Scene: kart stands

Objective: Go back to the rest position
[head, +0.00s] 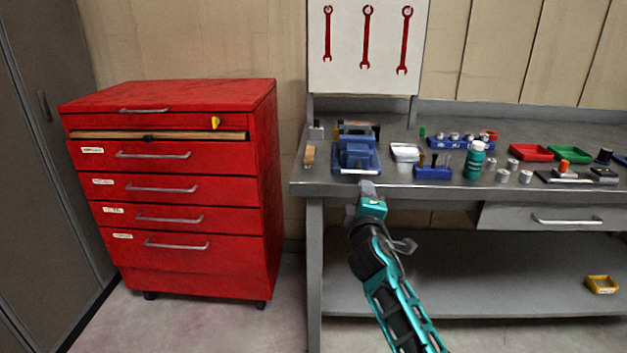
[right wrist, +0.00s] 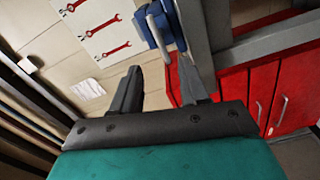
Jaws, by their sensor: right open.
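My right gripper (head: 367,188) is at the end of the teal and black arm that rises from the lower right in the head view. It is in front of the workbench's front edge, just below the blue vise (head: 357,157) in the picture. In the right wrist view, the two dark fingers of the right gripper (right wrist: 160,62) stand apart with nothing between them. The blue vise (right wrist: 155,26) shows beyond the fingertips there. My left gripper is in neither view.
The grey workbench (head: 390,188) carries a blue tool holder (head: 433,173), a teal bottle (head: 476,160), small metal cylinders, and red (head: 531,153) and green (head: 569,155) trays. A red drawer cabinet (head: 190,255) stands left. A yellow bin (head: 601,285) sits on the lower shelf.

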